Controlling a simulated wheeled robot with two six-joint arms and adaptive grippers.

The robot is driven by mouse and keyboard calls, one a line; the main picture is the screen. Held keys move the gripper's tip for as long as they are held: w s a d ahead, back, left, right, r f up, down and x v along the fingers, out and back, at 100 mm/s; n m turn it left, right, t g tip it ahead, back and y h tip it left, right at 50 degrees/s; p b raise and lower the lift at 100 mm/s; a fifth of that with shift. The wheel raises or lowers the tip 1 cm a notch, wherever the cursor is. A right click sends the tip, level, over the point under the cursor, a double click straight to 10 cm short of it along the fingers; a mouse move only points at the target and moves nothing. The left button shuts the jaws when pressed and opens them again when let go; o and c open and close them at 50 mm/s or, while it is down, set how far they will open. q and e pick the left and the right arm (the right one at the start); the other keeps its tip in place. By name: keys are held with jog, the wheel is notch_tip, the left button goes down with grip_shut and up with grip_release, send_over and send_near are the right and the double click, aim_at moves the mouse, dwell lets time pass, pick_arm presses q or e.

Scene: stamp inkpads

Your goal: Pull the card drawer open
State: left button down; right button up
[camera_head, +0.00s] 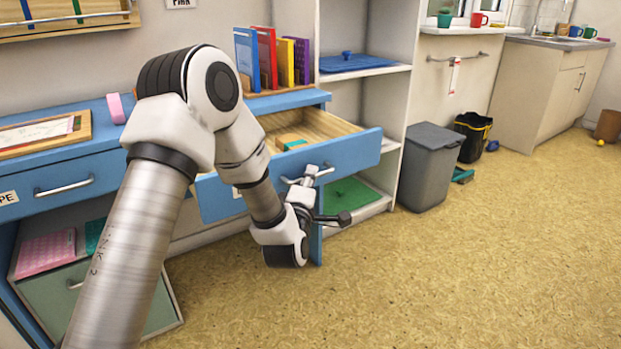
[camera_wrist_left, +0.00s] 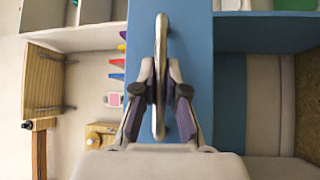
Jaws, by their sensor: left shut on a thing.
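The card drawer (camera_head: 358,155) has a blue front and a pale wooden inside. It stands pulled out from the blue desk, with its inside showing from above. My left gripper (camera_head: 308,177) is at the middle of the drawer front, shut on the metal bar handle (camera_wrist_left: 161,35). In the left wrist view the two fingers of the gripper (camera_wrist_left: 161,75) lie on either side of the bar, against the blue front (camera_wrist_left: 198,50). The arm hides the left part of the drawer. My right gripper is not in view.
A small green and orange block (camera_head: 291,142) lies inside the drawer. Another blue drawer with a handle (camera_head: 64,187) is at the left. A white shelf unit (camera_head: 398,95) and a grey bin (camera_head: 430,165) stand to the right. The floor (camera_head: 460,270) in front is clear.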

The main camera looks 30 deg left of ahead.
pick_arm(q)
jog(key=c, duration=1.2)
grip_release()
jog(key=v, duration=1.2)
jog(key=shift+w+f, duration=0.1)
jog(key=shift+f, duration=0.05)
